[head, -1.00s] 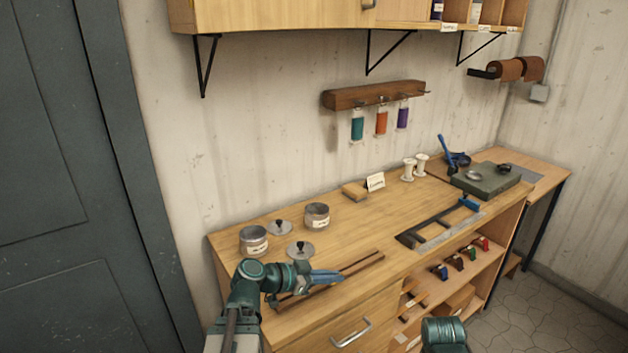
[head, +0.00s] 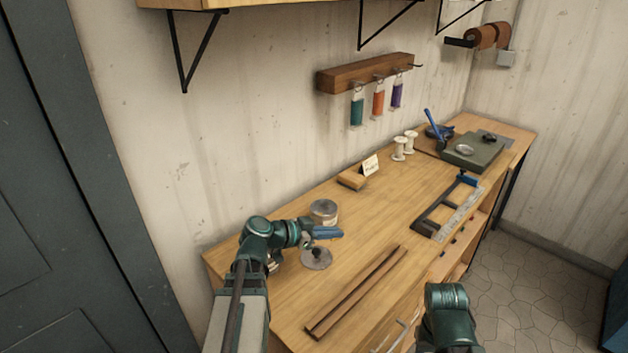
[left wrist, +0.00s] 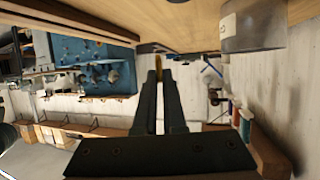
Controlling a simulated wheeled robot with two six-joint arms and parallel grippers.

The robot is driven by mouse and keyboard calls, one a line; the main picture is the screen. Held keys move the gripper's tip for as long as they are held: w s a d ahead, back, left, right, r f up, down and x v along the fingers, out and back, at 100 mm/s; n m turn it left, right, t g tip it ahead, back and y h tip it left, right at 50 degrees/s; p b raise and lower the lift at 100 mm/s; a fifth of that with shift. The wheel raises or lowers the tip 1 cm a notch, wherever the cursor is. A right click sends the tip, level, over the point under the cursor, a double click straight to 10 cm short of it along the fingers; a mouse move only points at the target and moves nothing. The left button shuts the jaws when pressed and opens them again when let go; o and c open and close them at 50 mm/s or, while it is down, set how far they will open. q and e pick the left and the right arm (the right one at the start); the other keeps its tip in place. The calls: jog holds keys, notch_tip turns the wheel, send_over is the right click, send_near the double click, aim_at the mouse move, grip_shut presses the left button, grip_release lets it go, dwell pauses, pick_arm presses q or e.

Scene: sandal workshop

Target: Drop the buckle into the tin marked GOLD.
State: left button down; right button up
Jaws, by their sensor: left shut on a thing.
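My left gripper (head: 338,233) is in front of a round metal tin (head: 324,213) on the bench, apart from it as far as I can tell. The tin's pale label is too small to read. In the left wrist view the two fingers are close together on a small gold-coloured thing (left wrist: 158,66), likely the buckle, of which only a thin edge shows. A metal tin (left wrist: 252,26) shows at upper right there. A second tin (head: 273,267) is mostly hidden behind my left arm. My right gripper is not in view.
A grey lid with a dark knob (head: 316,258) lies just below the left gripper. Dark wooden strips (head: 355,291) lie near the bench's front. The bench middle is clear.

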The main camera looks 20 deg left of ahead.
pick_arm(q)
jog(key=w+a+r+n+t+y+p, duration=0.2)
jog(key=w+a+r+n+y+p, duration=0.3)
jog(key=w+a, duration=0.55)
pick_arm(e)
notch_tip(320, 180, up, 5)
pick_arm(q)
jog(key=shift+m+h, duration=0.8)
notch_tip(320, 180, down, 6)
jog(key=b, duration=0.7)
jog(key=shift+d+r, duration=0.1)
jog(key=shift+r, duration=0.05)
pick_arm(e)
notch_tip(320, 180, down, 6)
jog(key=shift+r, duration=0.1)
pick_arm(q)
jog(key=c, duration=0.9)
grip_release()
